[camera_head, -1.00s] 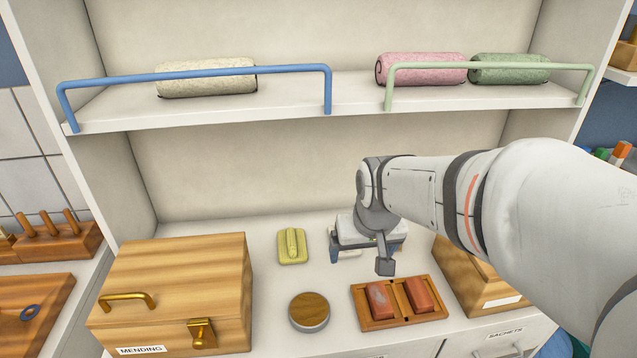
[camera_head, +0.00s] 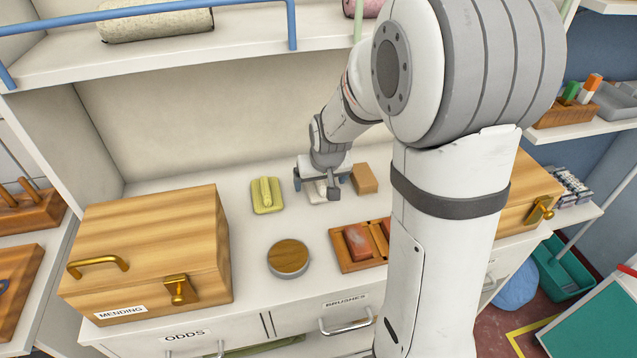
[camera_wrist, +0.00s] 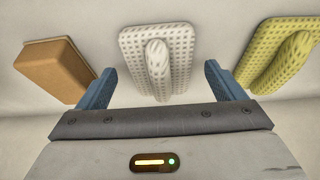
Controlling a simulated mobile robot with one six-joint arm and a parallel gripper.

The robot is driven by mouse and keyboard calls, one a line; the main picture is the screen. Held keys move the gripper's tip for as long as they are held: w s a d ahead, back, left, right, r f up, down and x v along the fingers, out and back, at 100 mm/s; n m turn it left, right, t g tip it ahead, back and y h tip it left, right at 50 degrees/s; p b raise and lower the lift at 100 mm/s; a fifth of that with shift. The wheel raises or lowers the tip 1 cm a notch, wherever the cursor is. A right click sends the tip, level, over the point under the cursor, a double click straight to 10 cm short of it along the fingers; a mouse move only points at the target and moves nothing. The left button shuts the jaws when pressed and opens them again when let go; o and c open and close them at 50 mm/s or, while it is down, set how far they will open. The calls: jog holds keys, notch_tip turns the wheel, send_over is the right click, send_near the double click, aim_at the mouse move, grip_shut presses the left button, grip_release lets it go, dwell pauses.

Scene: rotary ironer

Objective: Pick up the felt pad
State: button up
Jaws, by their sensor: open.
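A pale grey-white dotted pad (camera_wrist: 158,50) with a raised grip ridge lies between the two blue fingers of my gripper (camera_wrist: 160,85) in the wrist view. The fingers are open, one on each side, with no visible grip on it. In the head view my gripper (camera_head: 320,184) is low over the back of the counter, hiding most of this pad. A similar yellow pad (camera_head: 266,195) lies to its left; it shows at the right of the wrist view (camera_wrist: 280,55). Which pad is felt I cannot tell for certain.
A brown block (camera_head: 365,178) stands close at my gripper's right. In front are a round wooden-topped tin (camera_head: 288,258) and a wooden tray (camera_head: 345,264) with reddish blocks. A MENDING box (camera_head: 150,250) stands left. A shelf with a blue rail (camera_head: 292,25) hangs above.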

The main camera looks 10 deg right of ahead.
jog(key=shift+w+f, duration=0.1)
jog(key=shift+f, duration=0.15)
jog(key=shift+c, duration=0.2)
jog(key=c, duration=1)
jog(key=shift+r, duration=0.1)
